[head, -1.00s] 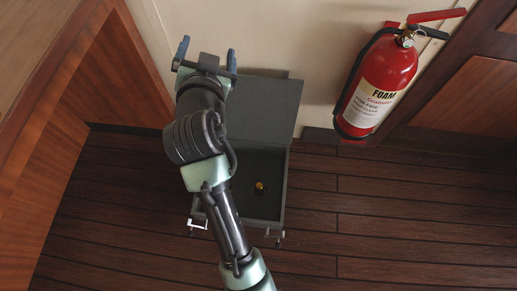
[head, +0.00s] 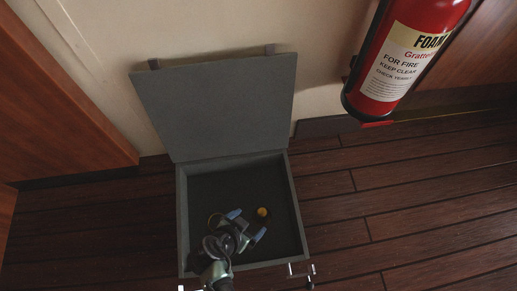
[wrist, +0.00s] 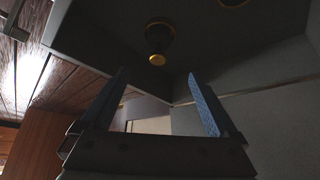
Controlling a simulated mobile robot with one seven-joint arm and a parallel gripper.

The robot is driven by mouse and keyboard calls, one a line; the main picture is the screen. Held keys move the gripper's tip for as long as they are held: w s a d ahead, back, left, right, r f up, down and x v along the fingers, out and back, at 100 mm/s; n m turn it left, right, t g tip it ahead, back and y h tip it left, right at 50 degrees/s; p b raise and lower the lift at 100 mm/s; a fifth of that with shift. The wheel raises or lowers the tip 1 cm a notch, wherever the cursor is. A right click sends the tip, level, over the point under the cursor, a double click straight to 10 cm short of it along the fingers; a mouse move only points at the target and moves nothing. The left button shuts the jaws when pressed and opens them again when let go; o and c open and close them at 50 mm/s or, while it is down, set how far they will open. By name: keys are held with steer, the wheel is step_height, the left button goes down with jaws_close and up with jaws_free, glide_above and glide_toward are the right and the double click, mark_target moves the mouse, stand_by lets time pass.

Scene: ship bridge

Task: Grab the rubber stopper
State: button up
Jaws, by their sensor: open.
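A small dark piece with an orange-gold end (head: 262,212) is inside the open grey box; it looks like the rubber stopper, though I cannot be sure. In the wrist view a dark, tapered piece with a gold end (wrist: 157,58) shows just beyond my fingertips, roughly between them. My gripper (head: 246,225) is inside the box outline, open and empty, with its blue-tipped fingers just below and left of the orange-gold end. The open fingers also show in the wrist view (wrist: 157,74). I cannot tell the remaining gap exactly.
The grey box (head: 291,190) stands on the dark plank floor, its lid (head: 220,105) raised against the wall. A gold-rimmed round thing (head: 214,220) lies left of my gripper. A red fire extinguisher (head: 400,65) is at upper right. Floor right of the box is clear.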

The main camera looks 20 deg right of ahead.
mark_target(261, 215)
steer(key=b+x, duration=0.4)
steer(key=x, duration=0.3)
steer(key=shift+d+f+b, duration=0.15)
steer(key=shift+f+b, duration=0.25)
steer(key=b+x, duration=0.4)
steer(key=shift+s+f, duration=0.15)
steer(key=shift+f, duration=0.35)
steer(key=shift+f+b, duration=0.2)
steer(key=shift+b, duration=0.2)
steer(key=shift+r, duration=0.1)
